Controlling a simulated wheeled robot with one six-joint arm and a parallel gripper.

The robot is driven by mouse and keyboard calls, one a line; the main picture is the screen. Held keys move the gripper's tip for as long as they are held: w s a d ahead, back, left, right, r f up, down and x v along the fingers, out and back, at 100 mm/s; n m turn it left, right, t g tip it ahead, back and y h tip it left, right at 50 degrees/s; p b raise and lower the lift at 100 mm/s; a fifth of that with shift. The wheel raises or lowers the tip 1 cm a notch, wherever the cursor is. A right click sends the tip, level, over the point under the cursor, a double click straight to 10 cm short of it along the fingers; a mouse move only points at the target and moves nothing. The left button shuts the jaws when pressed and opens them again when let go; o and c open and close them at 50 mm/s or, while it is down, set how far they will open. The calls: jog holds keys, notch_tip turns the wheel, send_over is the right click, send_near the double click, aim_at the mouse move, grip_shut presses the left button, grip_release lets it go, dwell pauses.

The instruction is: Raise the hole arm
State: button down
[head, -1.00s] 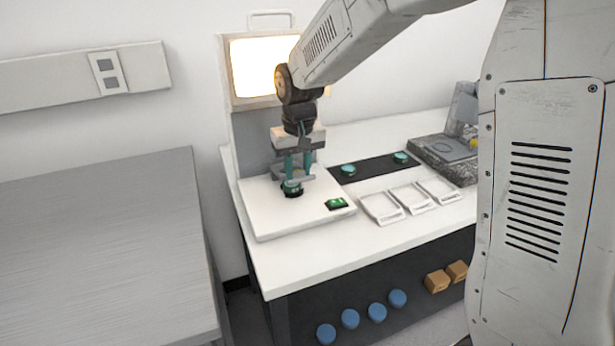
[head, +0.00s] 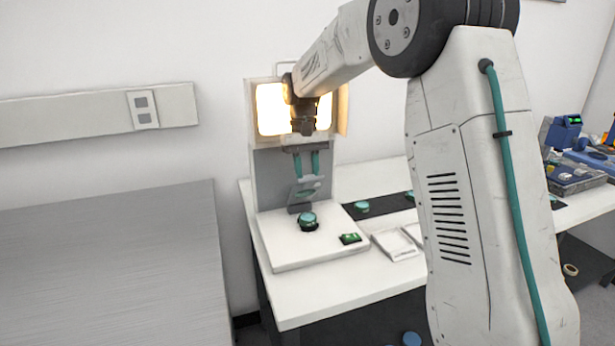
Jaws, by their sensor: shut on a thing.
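The interferometer (head: 283,250) is a white base with a grey upright panel and a bright lit screen above. Its hole arm (head: 296,195) is a grey plate, now tilted up steeply in front of the upright panel, clear of the base. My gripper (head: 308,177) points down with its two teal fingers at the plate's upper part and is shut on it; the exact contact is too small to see. Below, a teal round piece (head: 307,218) sits on a dark round seat on the base, uncovered and apart from the plate.
A green-lit switch (head: 350,239) is at the base's right front. A dark strip with teal discs (head: 362,207) and white trays (head: 394,244) lie to the right, partly hidden by my arm. A bare grey table (head: 110,265) stands at left.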

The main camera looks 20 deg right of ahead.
jog(key=shift+w, duration=0.1)
jog(key=c, duration=1.1)
grip_release()
jog(key=shift+f, duration=0.1)
jog(key=shift+r, duration=0.55)
jog(key=v, duration=0.2)
jog(key=shift+r, duration=0.35)
jog(key=s, duration=1.1)
jog(key=s+a+r, duration=0.1)
jog(key=s, duration=0.4)
jog(key=shift+s+a+r, duration=0.1)
jog(key=shift+s+r, duration=0.05)
jog(key=shift+s, duration=0.05)
